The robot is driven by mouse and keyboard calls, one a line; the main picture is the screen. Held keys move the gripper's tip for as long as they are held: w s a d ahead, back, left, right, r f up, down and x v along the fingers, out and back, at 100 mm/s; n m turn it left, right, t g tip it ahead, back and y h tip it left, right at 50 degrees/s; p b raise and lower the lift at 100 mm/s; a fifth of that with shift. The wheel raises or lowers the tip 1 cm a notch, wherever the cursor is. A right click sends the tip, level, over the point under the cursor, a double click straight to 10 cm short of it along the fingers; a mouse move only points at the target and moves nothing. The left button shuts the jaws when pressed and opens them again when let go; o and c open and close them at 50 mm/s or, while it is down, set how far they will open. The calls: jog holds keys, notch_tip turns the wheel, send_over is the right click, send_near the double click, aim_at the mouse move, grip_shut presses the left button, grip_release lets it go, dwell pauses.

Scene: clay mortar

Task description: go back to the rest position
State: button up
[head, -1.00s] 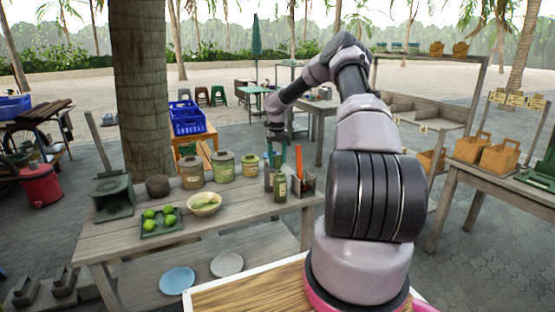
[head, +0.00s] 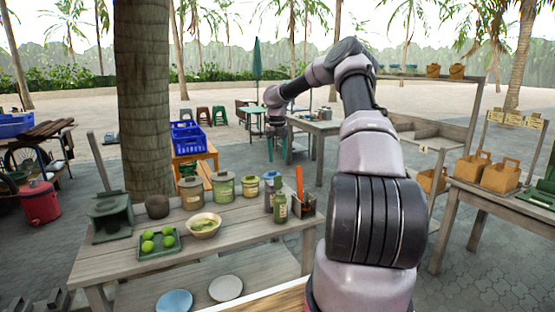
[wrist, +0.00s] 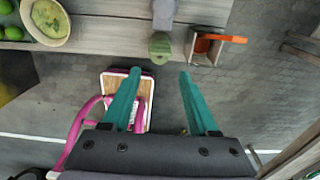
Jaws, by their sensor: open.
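A dark round clay pot (head: 157,206) stands on the table at the left. No object is in my gripper.
A cream bowl (head: 204,225), a green tray of limes (head: 160,254) and several lidded jars (head: 222,187) stand on the table. Two plates (head: 174,302) lie on its lower shelf. A tree trunk (head: 145,90) rises behind. A right-hand table (head: 495,198) holds brown baskets (head: 500,176).

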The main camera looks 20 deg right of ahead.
jog(key=w+a+r+n+t+h, duration=0.25)
jog(key=r+n+t, duration=0.2)
jog(key=r, duration=0.75)
jog(key=w+a+r+n+t+h, duration=0.25)
jog(key=r+t, duration=0.25)
jog(key=r, duration=0.6)
jog(key=s+a+r+n+t+y, duration=0.5)
jog(key=s+a+r+n+y, duration=0.1)
jog(key=s+a+r+n, duration=0.85)
jog(key=s+a+f+n+g+y, duration=0.15)
jog(key=s+n, duration=0.25)
jog(key=s, duration=0.6)
jog(key=s+a+f+n+g+y, duration=0.1)
jog(key=s+f+n+g, duration=0.25)
jog(key=s, duration=0.65)
jog(key=s+d+f+n+g, duration=0.1)
jog(key=s+d+f, duration=0.1)
jog(key=s, duration=0.4)
jog(key=s+d+f+n+g+h, duration=0.1)
jog(key=s+d+f, duration=0.1)
jog(key=s+f, duration=0.2)
jog(key=s, duration=0.3)
jog(key=shift+s+f+n, duration=0.15)
jog(key=shift+n, duration=0.15)
